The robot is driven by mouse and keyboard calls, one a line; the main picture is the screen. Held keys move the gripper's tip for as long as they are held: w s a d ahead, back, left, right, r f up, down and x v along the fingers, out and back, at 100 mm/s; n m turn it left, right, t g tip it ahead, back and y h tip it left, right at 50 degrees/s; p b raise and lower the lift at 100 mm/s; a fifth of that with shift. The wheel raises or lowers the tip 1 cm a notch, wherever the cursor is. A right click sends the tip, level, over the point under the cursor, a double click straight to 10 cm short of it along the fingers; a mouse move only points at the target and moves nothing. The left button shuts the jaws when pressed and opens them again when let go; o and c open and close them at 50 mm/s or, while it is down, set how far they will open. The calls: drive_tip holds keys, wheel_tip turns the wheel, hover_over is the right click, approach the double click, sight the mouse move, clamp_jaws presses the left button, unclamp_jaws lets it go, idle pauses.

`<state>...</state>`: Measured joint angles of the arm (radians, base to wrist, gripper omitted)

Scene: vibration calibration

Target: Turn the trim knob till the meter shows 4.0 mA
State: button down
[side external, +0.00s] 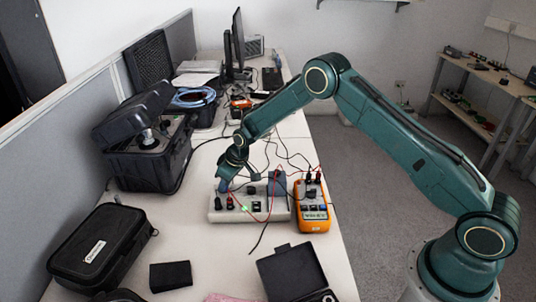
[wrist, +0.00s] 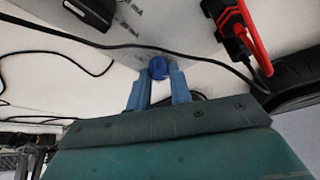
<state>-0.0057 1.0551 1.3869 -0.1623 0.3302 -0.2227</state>
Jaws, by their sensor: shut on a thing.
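The trim knob (wrist: 160,67) is a round blue knob on a pale panel in the wrist view. My gripper (wrist: 160,76) has its two blue fingers on either side of it, shut on it. In the side external view my gripper (side external: 224,183) reaches down to the left end of the white instrument box (side external: 275,214), and the knob cannot be made out clearly there. The orange handheld meter (side external: 312,222) stands right of the box. Its display is too small to read, so the current value cannot be told.
Red and black leads (side external: 262,219) run between box and meter; a red plug (wrist: 232,22) shows in the wrist view. Black cases (side external: 100,248) stand left, and an open black box (side external: 291,272) lies in front. Bare bench (side external: 215,262) lies before the instrument box.

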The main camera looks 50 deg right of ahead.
drive_tip(key=m+h, duration=0.1)
drive_tip(key=m, duration=0.2)
drive_tip(key=m+h, duration=0.1)
drive_tip(key=m, duration=0.2)
drive_tip(key=shift+a, duration=0.1)
idle(0.5)
drive_tip(key=c, duration=1.3)
unclamp_jaws()
drive_tip(key=shift+o, duration=0.2)
drive_tip(key=shift+r, duration=0.1)
drive_tip(key=v, duration=1.3)
drive_tip(key=shift+s+a+r, duration=0.25)
drive_tip(key=shift+s, duration=0.1)
